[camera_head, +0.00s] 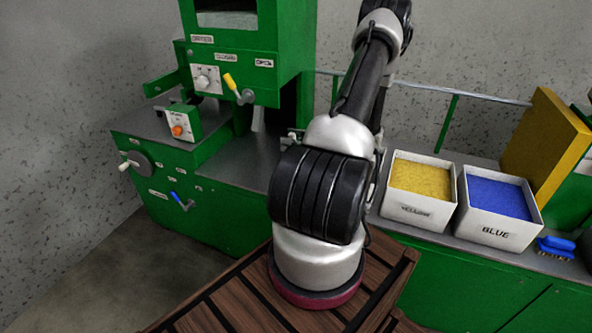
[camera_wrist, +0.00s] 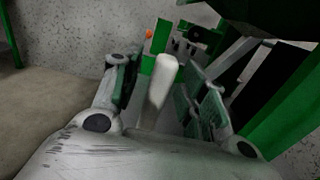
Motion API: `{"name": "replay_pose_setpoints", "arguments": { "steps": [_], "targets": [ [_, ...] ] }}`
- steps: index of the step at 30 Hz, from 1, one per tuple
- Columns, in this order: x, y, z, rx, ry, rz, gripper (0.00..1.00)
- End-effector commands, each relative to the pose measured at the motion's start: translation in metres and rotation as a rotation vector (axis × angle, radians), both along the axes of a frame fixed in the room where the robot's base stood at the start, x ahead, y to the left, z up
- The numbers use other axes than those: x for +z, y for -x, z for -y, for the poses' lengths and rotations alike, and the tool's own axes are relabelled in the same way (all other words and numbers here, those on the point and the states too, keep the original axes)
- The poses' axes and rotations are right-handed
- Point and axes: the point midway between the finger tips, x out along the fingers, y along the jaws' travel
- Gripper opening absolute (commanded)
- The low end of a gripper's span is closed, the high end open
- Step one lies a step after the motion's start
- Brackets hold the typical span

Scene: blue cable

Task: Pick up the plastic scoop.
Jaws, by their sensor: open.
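A white, rounded, elongated thing (camera_wrist: 160,82) stands between the fingers of my gripper (camera_wrist: 161,76) in the wrist view. It may be the plastic scoop or its handle, but its full shape does not show. My gripper is open, with one finger on each side of the white thing. I cannot tell whether either finger touches it. In the head view my arm hides the scoop and most of my gripper.
A green machine (camera_head: 235,165) with levers and knobs stands at the left. A box of yellow grains (camera_head: 405,209) and a box of blue grains (camera_head: 487,234) sit on the bench right of my arm. A blue brush (camera_head: 556,246) lies at the far right.

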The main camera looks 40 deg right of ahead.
Motion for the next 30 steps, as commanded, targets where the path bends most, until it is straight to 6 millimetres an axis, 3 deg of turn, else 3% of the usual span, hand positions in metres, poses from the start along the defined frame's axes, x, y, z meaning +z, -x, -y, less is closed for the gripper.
{"name": "replay_pose_setpoints", "arguments": {
  "steps": [1, 8, 20, 23, 30],
  "targets": [
    [0.000, 0.000, 0.000, 0.000, 0.000, 0.000, 0.39],
    [0.000, 0.000, 0.000, 0.000, 0.000, 0.000, 0.00],
    [0.006, 0.000, 0.000, 0.001, 0.002, 0.001, 0.00],
    [0.018, 0.000, 0.000, 0.001, 0.003, 0.001, 0.00],
    [0.068, 0.000, 0.000, 0.001, 0.005, 0.002, 0.00]
  ]
}}
